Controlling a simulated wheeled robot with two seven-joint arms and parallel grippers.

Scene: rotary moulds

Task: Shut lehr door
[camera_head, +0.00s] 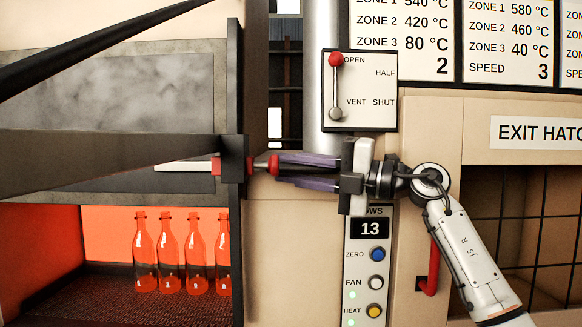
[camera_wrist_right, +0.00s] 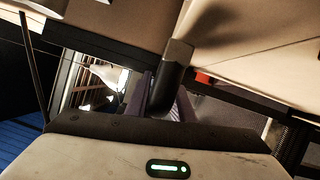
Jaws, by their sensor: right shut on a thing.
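The lehr door appears to be the grey panel (camera_head: 110,95) at the left of the head view. It is raised, with the orange-lit opening (camera_head: 110,225) uncovered below it. A pale rod with red parts (camera_head: 262,166) runs level through a black bracket (camera_head: 233,160) on the dark post beside the door. My right gripper (camera_head: 276,167) comes from the right and is shut on the rod's red end. In the right wrist view, a dark block (camera_wrist_right: 176,65) hides much of the grip, and a bit of red (camera_wrist_right: 203,77) shows beside it. My left gripper is not in view.
Several red-lit bottles (camera_head: 168,255) stand in the opening. A lever panel (camera_head: 372,118) has its red knob (camera_head: 336,60) at OPEN. Below my right wrist is a button panel (camera_head: 370,260) reading 13. A red handle (camera_head: 430,270) and a dark grid opening (camera_head: 525,215) lie right.

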